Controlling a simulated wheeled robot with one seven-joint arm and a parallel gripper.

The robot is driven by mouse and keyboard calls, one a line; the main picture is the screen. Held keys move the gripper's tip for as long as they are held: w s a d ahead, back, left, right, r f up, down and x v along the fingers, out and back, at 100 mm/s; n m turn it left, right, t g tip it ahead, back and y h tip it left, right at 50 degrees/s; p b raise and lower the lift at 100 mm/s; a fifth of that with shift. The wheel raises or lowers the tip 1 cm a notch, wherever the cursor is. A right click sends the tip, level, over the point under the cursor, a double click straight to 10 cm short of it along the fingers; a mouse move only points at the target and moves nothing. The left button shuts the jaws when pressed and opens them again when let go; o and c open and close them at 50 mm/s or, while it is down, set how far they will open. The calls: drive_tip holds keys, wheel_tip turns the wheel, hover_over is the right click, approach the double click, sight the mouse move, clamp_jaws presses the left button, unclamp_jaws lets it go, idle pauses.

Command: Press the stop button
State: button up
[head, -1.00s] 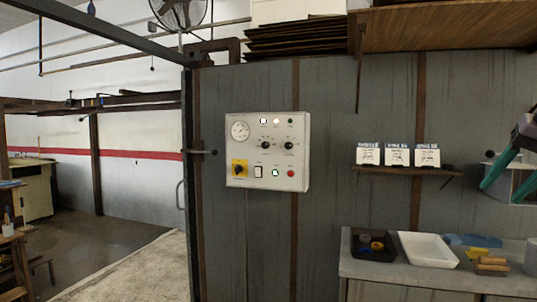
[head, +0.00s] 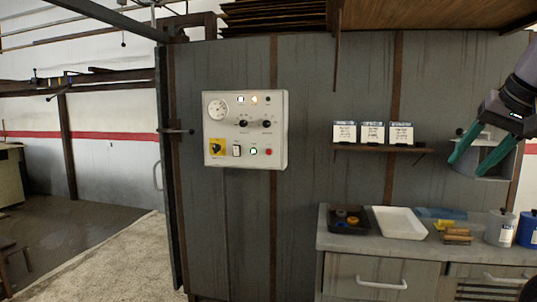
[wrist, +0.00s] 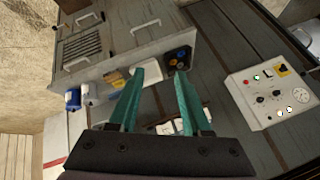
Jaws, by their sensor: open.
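The stop button looks to be the small red button (head: 268,152) at the lower right of the white control panel (head: 225,162) on the grey wall. A lit white-green button (head: 253,151) sits just left of it. My gripper (head: 472,155) is at the far right in the head view, well away from the panel. Its green fingers (wrist: 163,75) are apart and empty in the wrist view.
A shelf (head: 375,148) with several small boxes is on the wall between panel and gripper. Below is a grey counter (head: 345,242) with a black tray (head: 335,214), a white tray (head: 400,222) and bottles. A door handle bar (head: 178,131) sticks out left of the panel.

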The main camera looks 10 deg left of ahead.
clamp_jaws()
idle(1.5)
